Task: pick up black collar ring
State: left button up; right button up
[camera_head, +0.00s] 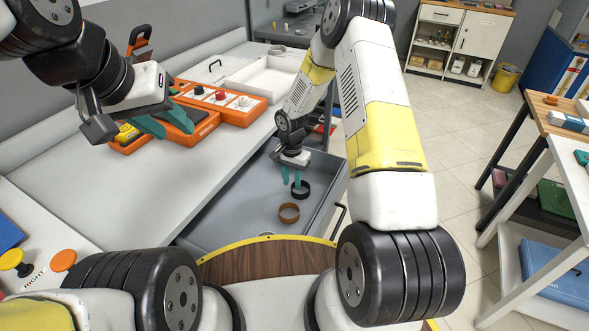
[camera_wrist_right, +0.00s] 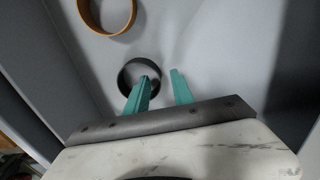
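The black collar ring (camera_head: 300,195) lies in the grey drawer (camera_head: 237,190), a little behind the brown ring (camera_head: 289,219). My right gripper (camera_head: 291,176) points down into the drawer and is open, with teal fingers just above the black ring. My left gripper (camera_head: 165,123) is open and empty above the white counter, before the orange trays.
The orange trays (camera_head: 238,117) with knobs stand on the white counter (camera_head: 130,190), a white bin (camera_head: 262,80) behind them. The brown ring shows at the top of the right wrist view (camera_wrist_right: 106,31).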

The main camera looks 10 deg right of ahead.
jog(key=shift+f, duration=0.25)
grip_shut()
